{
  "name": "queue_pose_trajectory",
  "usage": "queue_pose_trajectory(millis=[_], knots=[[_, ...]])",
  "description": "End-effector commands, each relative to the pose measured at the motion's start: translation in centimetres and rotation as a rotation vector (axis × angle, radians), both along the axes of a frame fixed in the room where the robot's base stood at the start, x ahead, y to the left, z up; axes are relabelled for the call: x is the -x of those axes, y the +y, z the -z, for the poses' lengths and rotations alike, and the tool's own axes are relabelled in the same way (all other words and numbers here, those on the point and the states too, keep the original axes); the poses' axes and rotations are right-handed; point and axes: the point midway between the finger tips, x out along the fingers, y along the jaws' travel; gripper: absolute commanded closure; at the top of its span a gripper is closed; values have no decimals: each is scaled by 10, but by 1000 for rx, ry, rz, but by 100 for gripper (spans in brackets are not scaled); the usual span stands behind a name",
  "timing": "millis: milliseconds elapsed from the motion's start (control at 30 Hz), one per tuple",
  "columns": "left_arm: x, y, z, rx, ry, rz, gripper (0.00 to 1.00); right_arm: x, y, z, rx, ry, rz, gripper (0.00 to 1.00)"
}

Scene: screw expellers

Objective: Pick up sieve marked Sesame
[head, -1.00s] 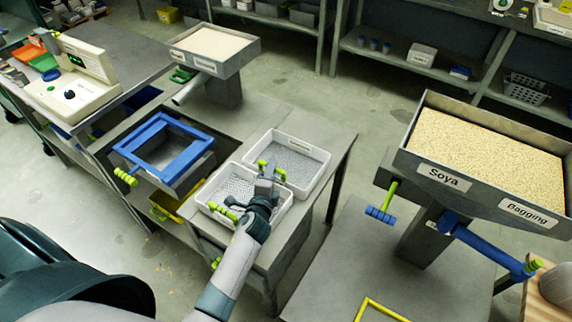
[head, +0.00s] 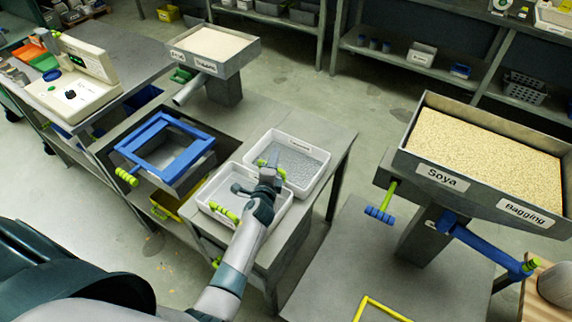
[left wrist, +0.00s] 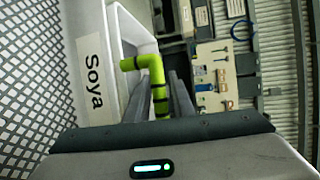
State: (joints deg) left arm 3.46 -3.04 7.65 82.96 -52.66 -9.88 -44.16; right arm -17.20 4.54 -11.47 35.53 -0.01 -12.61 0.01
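Two white sieves with grey mesh and green handles stand side by side on the grey table. The near sieve (head: 222,181) also shows at the left of the left wrist view, where its label reads Soya (left wrist: 89,73). The far sieve (head: 322,172) has a label too small to read in the head view; its wall shows beyond in the wrist view. My left gripper (head: 270,168) is over the edge between the sieves, at the far sieve's green handle (left wrist: 150,66). Its fingers (left wrist: 160,95) look open, one on each side of the handle. My right gripper is not in view.
A blue frame (head: 165,146) on a grey holder stands left of the sieves. A grain hopper labelled Soya and Bagging (head: 470,195) stands at the right, another hopper (head: 215,50) behind. Floor is clear between table and shelves.

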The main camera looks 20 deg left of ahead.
Motion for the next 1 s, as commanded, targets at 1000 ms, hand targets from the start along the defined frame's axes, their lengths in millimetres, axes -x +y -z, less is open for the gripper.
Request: queue_pose_trajectory(millis=[1000], knots=[[0, 1, -17, -4, -2, 0, 100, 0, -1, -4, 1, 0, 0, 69]])
